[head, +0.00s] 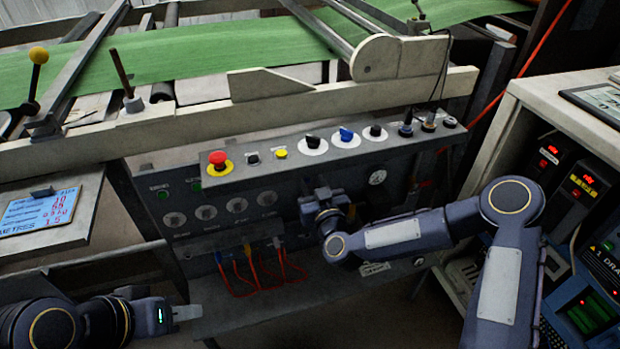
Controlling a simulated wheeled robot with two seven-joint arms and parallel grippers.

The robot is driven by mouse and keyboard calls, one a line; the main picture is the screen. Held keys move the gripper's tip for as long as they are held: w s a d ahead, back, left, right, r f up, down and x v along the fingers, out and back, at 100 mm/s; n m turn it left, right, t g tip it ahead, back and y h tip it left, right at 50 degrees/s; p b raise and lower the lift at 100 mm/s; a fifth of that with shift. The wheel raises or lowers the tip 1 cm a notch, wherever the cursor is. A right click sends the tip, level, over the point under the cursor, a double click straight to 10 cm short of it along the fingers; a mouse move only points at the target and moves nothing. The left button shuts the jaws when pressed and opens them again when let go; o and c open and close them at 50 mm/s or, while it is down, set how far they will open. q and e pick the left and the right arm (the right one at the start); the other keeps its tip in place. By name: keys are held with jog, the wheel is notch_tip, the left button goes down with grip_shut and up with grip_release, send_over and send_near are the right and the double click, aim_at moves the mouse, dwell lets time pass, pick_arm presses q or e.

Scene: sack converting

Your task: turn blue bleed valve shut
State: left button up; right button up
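A blue knob (346,134) sits on a white round plate on the sloped top of the grey control panel, between two black knobs. It is the clearest blue control in view; its turn position is too small to read. My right gripper (318,200) is in front of the panel's face, below and left of the blue knob and apart from it. Its fingers are small and dark there, so their opening is unclear. My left gripper (187,312) is low at the left, pointing right, away from the knob. Its pale fingers overlap in view, so their opening is unclear.
Black knobs (312,142) (375,132) flank the blue one closely. A red mushroom button (217,160) and a yellow button (281,153) are further left. Coloured fittings with orange hoses (250,275) hang below. A cream machine rail (300,107) runs behind the panel.

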jog(key=shift+x, duration=0.9)
grip_shut()
